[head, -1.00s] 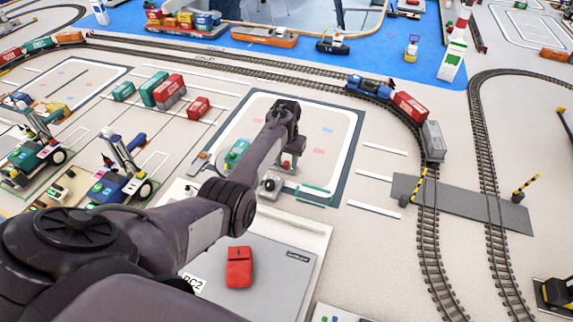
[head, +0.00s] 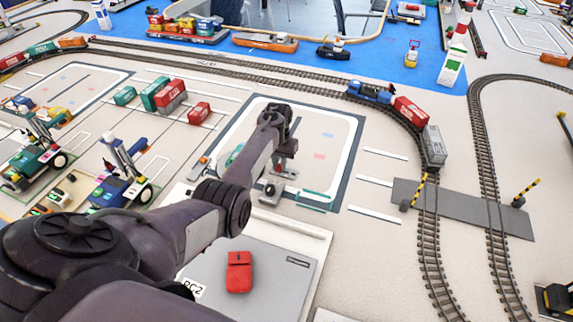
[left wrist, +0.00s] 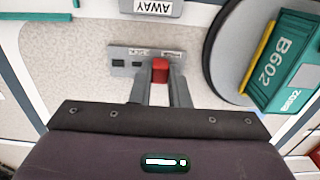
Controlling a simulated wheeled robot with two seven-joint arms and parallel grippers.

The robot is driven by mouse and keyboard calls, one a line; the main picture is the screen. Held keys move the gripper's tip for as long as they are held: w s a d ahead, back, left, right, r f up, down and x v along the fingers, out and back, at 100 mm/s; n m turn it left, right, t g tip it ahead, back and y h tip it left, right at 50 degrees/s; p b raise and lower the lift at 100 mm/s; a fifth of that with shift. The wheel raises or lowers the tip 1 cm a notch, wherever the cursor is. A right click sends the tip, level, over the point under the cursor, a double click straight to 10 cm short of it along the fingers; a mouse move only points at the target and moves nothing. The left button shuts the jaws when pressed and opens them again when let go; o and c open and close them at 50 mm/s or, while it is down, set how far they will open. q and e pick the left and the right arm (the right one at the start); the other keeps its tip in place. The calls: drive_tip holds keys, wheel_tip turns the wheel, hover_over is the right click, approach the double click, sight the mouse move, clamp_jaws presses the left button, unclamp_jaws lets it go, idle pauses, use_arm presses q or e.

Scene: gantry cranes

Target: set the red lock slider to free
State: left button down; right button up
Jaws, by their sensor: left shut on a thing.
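The red lock slider (left wrist: 160,70) sits on a small grey plate (left wrist: 122,60) in the left wrist view. It stands toward the plate's right part, with a small label near it on each side, too small to read surely. My left gripper (left wrist: 159,84) is shut on the slider, a finger on either side. In the head view my left gripper (head: 281,172) is low over the near part of the white-bordered pad (head: 335,150), and it hides the slider there. My right gripper is not in view.
A round turntable (left wrist: 224,75) bearing a teal B602 container (left wrist: 285,62) is close right of the plate. An AWAY label (left wrist: 152,7) lies beyond it. A grey PC2 box (head: 275,285) with a red object (head: 239,272) stands nearer. Rail tracks (head: 427,250) run at the right.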

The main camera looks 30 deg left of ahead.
use_arm(q)
drive_tip(key=shift+s+a, duration=0.2)
drive_tip(key=shift+a, duration=0.65)
drive_tip(key=c, duration=1.4)
unclamp_jaws()
drive_tip(key=shift+a, duration=0.15)
drive_tip(key=shift+o, duration=0.2)
drive_tip(key=shift+r, duration=0.1)
drive_tip(key=shift+r, duration=0.35)
wheel_tip(320, 180, up, 7)
drive_tip(key=shift+s+f, duration=0.1)
drive_tip(key=shift+f, duration=0.05)
